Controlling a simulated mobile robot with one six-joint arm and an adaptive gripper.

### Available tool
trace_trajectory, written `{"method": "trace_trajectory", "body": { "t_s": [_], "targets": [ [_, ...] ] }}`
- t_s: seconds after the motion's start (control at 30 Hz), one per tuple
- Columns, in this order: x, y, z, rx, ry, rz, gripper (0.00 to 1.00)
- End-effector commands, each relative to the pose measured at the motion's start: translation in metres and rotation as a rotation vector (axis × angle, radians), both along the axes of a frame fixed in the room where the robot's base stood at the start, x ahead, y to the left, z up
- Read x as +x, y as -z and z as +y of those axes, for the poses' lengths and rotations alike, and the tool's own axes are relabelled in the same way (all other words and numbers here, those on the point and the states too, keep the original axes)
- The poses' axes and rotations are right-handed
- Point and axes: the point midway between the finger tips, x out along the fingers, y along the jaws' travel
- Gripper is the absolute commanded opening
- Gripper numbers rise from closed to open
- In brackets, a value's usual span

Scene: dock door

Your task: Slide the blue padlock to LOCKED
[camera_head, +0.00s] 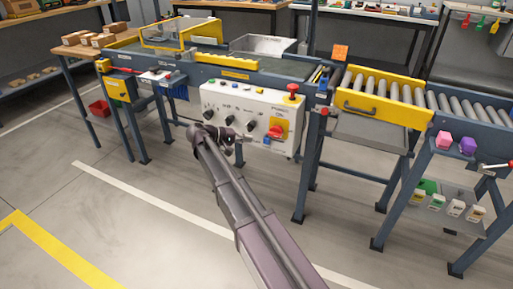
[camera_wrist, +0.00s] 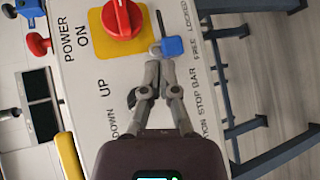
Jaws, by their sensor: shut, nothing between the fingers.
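The blue padlock (camera_wrist: 172,46) sits on the white control panel (camera_wrist: 130,75) beside the red rotary knob (camera_wrist: 122,18) on its yellow plate. A small grey bar rises from near it. The words FREE and LOCKED are printed to the right of the padlock in the wrist view; I cannot tell which one it lines up with. In the head view the padlock (camera_head: 267,141) is a small blue spot below the red knob. My gripper (camera_wrist: 160,66) is shut and empty, its tips close to the padlock; I cannot tell whether they touch. It also shows in the head view (camera_head: 232,139).
A red mushroom button (camera_head: 292,89) stands on the panel's top right. Several black knobs line the panel near my gripper. A yellow-sided roller conveyor (camera_head: 385,95) lies to the right. The floor in front of the panel is open.

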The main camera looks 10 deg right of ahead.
Motion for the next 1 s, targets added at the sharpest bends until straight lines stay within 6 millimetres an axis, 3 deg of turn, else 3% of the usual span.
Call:
{"method": "trace_trajectory", "body": {
  "t_s": [0.03, 0.6, 1.0],
  "targets": [
    [0.007, 0.011, 0.006, -0.021, -0.004, -0.006, 0.00],
    [0.045, 0.041, 0.061, -0.249, -0.027, -0.086, 0.00],
    [0.051, 0.042, 0.072, -0.302, -0.029, -0.107, 0.00]
  ]
}}
